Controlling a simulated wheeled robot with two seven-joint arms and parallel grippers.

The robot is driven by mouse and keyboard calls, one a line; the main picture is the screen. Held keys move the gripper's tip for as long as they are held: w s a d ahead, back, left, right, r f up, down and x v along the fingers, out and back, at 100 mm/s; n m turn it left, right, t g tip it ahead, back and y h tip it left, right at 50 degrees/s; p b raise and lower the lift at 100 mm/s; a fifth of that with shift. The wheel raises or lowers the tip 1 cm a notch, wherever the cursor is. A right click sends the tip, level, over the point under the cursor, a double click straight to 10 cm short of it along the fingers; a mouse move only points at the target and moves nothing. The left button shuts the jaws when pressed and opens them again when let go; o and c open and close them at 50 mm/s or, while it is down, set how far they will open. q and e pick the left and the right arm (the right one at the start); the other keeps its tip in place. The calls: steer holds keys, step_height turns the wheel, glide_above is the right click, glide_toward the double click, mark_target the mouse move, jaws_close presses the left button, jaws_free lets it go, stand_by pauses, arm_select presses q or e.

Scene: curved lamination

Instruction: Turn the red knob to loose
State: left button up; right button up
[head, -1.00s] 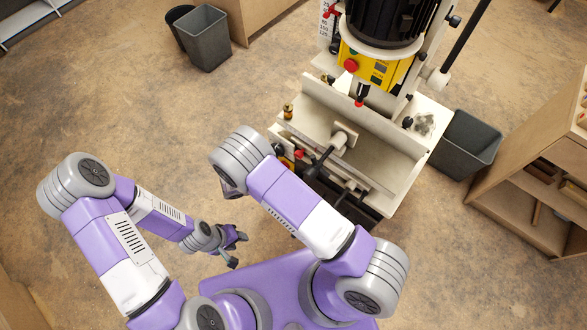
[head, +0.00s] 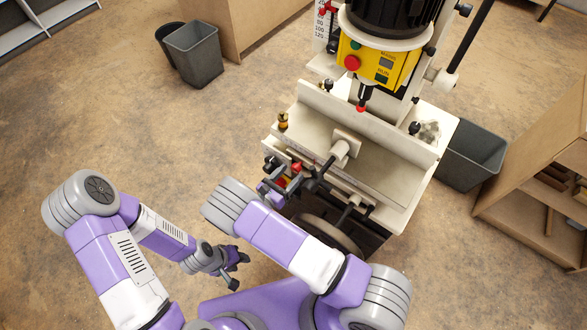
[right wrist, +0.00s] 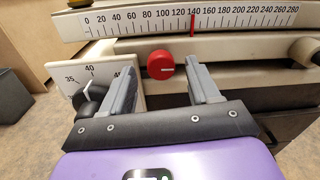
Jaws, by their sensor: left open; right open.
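The red knob (right wrist: 161,64) is round with a pale, roughly horizontal mark, on the front of the machine below a long scale. It also shows in the head view (head: 297,167). My right gripper (right wrist: 163,78) is open, its fingers pointing at the machine front. In the head view the arm partly covers this gripper. My left gripper (head: 238,268) is open and empty, low over the floor, away from the machine.
A black knob (right wrist: 88,101) on an angle dial sits left of the red knob, close to my left-hand finger. The scale (right wrist: 192,22) has a red line near 140. A clamp handle (head: 318,178) juts out nearby. Grey bins (head: 193,54) stand on open floor.

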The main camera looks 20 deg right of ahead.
steer(key=shift+w+d, duration=0.4)
steer(key=shift+d, duration=0.15)
arm_select(q)
steer(key=shift+w+d+r, duration=0.1)
steer(key=shift+w, duration=0.15)
arm_select(e)
steer(key=c, duration=1)
steer(key=shift+c, duration=0.2)
